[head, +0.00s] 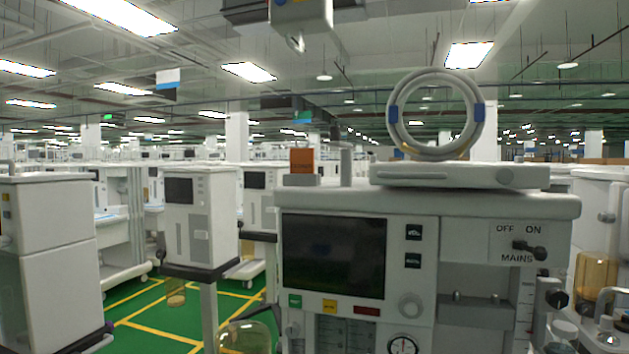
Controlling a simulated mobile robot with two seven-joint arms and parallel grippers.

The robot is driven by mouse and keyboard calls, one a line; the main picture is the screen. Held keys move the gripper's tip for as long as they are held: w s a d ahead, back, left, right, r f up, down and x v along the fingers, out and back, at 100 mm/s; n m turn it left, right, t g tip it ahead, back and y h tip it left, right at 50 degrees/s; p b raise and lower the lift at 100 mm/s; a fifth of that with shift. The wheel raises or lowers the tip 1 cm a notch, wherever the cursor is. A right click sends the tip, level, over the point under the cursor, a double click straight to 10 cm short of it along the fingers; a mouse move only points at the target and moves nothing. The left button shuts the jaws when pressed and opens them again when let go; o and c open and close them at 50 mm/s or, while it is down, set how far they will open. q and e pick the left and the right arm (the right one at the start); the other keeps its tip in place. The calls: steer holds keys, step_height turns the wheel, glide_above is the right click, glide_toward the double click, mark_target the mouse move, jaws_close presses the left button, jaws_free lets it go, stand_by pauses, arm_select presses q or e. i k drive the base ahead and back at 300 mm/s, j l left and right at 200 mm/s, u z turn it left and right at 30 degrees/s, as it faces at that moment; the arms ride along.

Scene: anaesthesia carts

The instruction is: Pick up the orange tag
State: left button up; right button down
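The orange tag (302,160) is a small upright square with faint dark lettering. It stands at a small grey block (301,180) on the left part of the top of the near anaesthesia cart (450,204). Nothing covers its front face. How it is fixed to the block cannot be told. Neither of my grippers shows in the head view.
A grey post (346,165) stands close to the right of the tag. Further right, a coiled hose (396,115) stands upright on a flat white unit (460,176). Other carts (200,215) stand left. Green floor (135,300) with yellow lines shows between them.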

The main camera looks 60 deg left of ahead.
mark_target(301, 159)
steer(key=i+j+u, duration=0.1)
steer(key=u, duration=0.35)
steer(key=i+u, duration=0.1)
steer(key=u, duration=0.35)
